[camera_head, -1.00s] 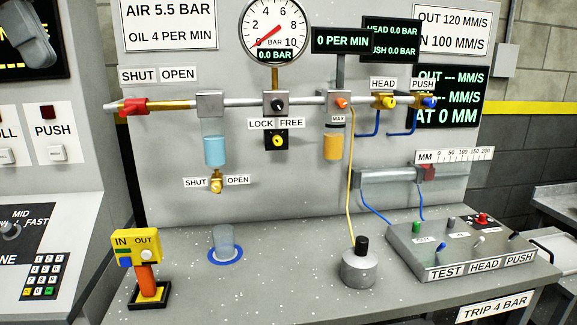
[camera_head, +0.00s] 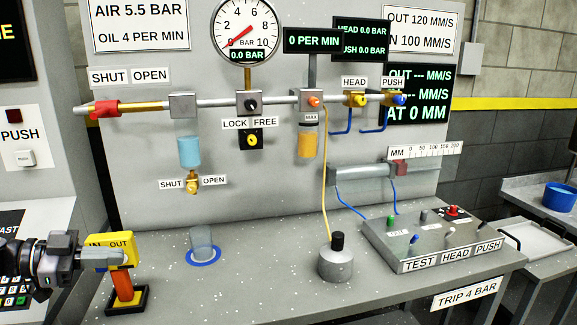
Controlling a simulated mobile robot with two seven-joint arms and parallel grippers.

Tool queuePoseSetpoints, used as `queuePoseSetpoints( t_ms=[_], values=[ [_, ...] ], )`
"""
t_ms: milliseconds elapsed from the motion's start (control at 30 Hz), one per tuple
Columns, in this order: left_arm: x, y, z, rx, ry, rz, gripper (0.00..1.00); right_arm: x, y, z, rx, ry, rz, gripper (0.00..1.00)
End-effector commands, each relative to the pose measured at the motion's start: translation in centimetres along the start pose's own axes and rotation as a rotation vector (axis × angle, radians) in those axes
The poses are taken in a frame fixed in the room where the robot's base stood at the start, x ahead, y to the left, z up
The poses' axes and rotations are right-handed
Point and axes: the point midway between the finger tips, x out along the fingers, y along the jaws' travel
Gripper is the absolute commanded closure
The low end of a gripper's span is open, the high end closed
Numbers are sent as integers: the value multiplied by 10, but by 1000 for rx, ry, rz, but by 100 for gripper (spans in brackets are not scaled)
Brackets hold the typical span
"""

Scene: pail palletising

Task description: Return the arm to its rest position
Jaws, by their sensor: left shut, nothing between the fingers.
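My left gripper (camera_head: 119,259) comes in from the left edge, low in the view. It is shut with nothing held. Its fingers overlap the yellow IN/OUT box (camera_head: 122,241), which sits on an orange post (camera_head: 122,285) on the bench. I cannot tell whether they touch it. The gripper hides part of the box front. My right gripper is not in view.
The grey bench (camera_head: 262,285) holds a clear cup (camera_head: 201,241) on a blue ring, a metal cylinder with a black knob (camera_head: 336,262) and a control box (camera_head: 433,240). A pipe with a red-handled valve (camera_head: 104,109) and a gauge (camera_head: 247,32) runs along the back panel.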

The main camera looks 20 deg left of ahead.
Motion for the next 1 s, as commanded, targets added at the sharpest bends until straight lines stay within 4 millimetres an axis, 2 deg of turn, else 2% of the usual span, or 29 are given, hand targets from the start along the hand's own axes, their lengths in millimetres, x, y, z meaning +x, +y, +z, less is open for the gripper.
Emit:
queuePoseSetpoints(
  t_ms=[33,200,367,500,733,900,1000],
  values=[
    [9,13,20,-24,25,-45,100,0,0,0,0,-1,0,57],
    [37,54,78,-76,48,-210,100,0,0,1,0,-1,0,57],
    [62,101,123,-142,15,-353,100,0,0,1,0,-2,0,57],
    [84,149,154,-212,-49,-454,100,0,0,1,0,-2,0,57],
    [120,237,183,-350,-205,-552,100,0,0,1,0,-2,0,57],
    [145,300,186,-454,-327,-561,100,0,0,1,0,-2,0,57],
    [156,327,182,-501,-382,-547,100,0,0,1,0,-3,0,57]
  ],
)
